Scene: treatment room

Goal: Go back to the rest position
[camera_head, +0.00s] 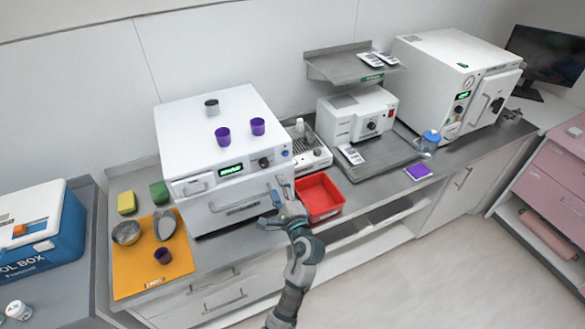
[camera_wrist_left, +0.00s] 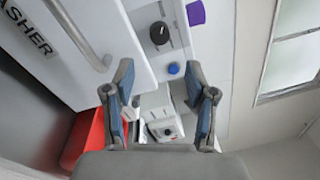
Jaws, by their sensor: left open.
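My left gripper (camera_head: 276,202) is open, in front of the white washer (camera_head: 215,148) and just left of the red tray (camera_head: 320,196). In the left wrist view my gripper (camera_wrist_left: 160,92) has its two blue-padded fingers spread with nothing held between them. The washer's door handle (camera_wrist_left: 82,35) is close by on the left of that view, and part of the red tray (camera_wrist_left: 82,140) shows behind the left finger. My right gripper is in neither view.
Two purple cups (camera_head: 240,130) and a dark-topped jar (camera_head: 212,107) stand on the washer. An orange mat (camera_head: 130,270) holds a bowl, a grey dish and a purple cup. A blue cooler box (camera_head: 38,240) is at far left. Open floor (camera_head: 450,270) lies front right.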

